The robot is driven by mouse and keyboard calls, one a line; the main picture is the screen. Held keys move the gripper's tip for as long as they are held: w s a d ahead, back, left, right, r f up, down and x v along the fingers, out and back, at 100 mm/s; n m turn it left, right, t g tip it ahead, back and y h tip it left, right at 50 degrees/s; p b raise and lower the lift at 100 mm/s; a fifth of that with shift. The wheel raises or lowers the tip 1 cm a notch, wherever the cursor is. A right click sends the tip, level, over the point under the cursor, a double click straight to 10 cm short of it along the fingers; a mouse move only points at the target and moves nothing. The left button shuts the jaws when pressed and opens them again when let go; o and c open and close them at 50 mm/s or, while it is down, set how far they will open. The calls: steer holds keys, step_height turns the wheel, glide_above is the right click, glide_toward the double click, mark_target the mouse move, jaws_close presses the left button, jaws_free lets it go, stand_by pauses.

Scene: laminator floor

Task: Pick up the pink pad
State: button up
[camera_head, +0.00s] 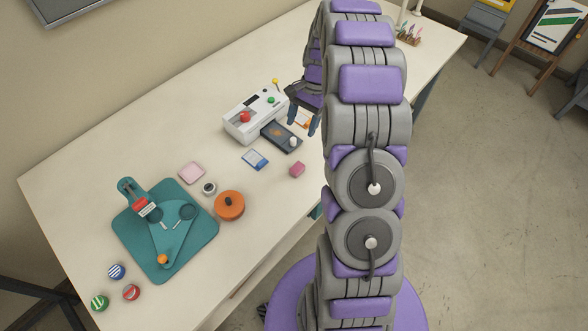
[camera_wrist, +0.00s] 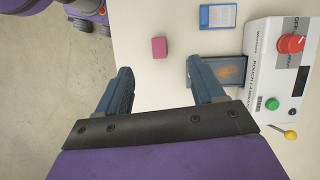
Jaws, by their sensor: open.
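A flat, square pale pink pad (camera_head: 191,173) lies on the table in the head view, just beyond the teal board; it is out of the wrist view. A small, thicker pink block (camera_head: 297,169) lies nearer the table's front edge. The pink block also shows in the wrist view (camera_wrist: 159,47), past and roughly between my fingertips. My gripper (camera_head: 303,122) is open and empty, pointing down over the table beside the laminator. Its two blue-grey fingers stand wide apart in the wrist view (camera_wrist: 159,66). My arm hides part of the table's right side.
A white laminator (camera_head: 240,128) with a red knob and a dark tray (camera_head: 283,136) stand near my gripper. A blue-and-white card (camera_head: 255,160), a small round grey item (camera_head: 209,188), an orange round item (camera_head: 229,206), a teal board (camera_head: 195,250) and three striped balls (camera_head: 131,292) lie leftward.

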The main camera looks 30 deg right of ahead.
steer(key=m, duration=0.1)
glide_toward(298, 167)
steer(key=f, duration=0.2)
steer(key=a+f+b, duration=0.1)
steer(key=shift+w+f+y, duration=0.2)
steer(key=shift+f+y, duration=0.1)
steer(key=shift+f, duration=0.1)
steer(key=shift+s+d+f+b, duration=0.1)
steer(key=shift+d+f+b, duration=0.15)
steer(key=shift+f+b, duration=0.05)
steer(key=a+f, duration=0.1)
steer(key=s+a+f+b, duration=0.1)
steer(key=a+f, duration=0.1)
steer(key=shift+s+f, duration=0.15)
steer(key=shift+f, duration=0.15)
steer(key=shift+a+f, duration=0.15)
steer(key=shift+f, duration=0.3)
steer(key=shift+d, duration=0.45)
steer(key=shift+c, duration=0.6)
steer(key=c, duration=0.9)
